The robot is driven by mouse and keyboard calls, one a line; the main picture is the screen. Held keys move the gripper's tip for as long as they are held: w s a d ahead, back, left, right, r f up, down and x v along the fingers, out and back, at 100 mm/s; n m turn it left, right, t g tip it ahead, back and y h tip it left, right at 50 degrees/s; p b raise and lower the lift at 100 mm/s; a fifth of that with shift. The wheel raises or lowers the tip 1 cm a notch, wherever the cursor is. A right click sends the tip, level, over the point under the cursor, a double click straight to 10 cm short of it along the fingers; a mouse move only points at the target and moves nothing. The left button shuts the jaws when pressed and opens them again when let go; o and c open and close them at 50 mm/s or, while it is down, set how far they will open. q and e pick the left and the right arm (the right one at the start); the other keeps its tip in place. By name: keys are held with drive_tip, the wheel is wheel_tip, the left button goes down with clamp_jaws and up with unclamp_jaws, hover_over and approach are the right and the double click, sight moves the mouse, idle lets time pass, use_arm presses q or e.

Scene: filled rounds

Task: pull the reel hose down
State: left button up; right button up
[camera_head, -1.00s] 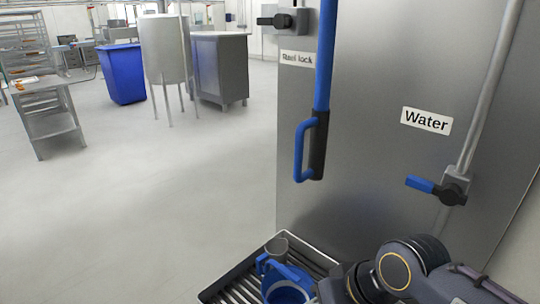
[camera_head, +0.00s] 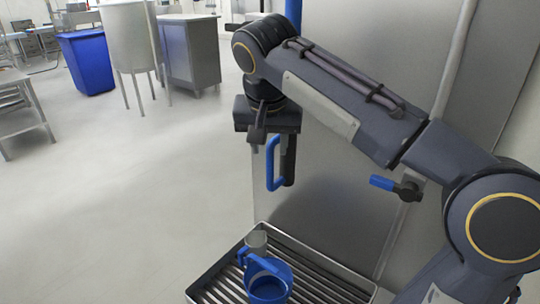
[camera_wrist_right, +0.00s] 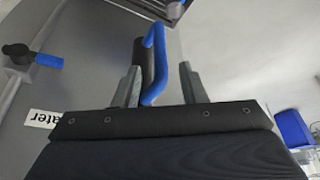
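The reel hose shows as a blue tube (camera_head: 294,12) hanging down in front of a steel panel. It ends in a dark nozzle (camera_head: 290,160) with a blue loop handle (camera_head: 271,165). My right gripper (camera_head: 262,138) is level with the top of this handle and covers part of the hose. In the right wrist view its two fingers (camera_wrist_right: 160,86) are apart, with the blue handle (camera_wrist_right: 155,45) and dark nozzle (camera_wrist_right: 141,62) showing between them. I cannot tell whether either finger touches. My left gripper is not in view.
A blue-handled water valve (camera_head: 395,187) sits on the steel panel (camera_head: 340,205), right of the hose. Below is a slatted tray (camera_head: 225,272) with a blue jug (camera_head: 268,280) and a grey cup (camera_head: 256,242). Open floor (camera_head: 120,200) lies left.

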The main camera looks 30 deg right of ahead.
sight(270, 159)
drive_tip(key=x, duration=0.7)
drive_tip(key=shift+w+d+f, duration=0.1)
drive_tip(key=shift+f, duration=0.25)
clamp_jaws()
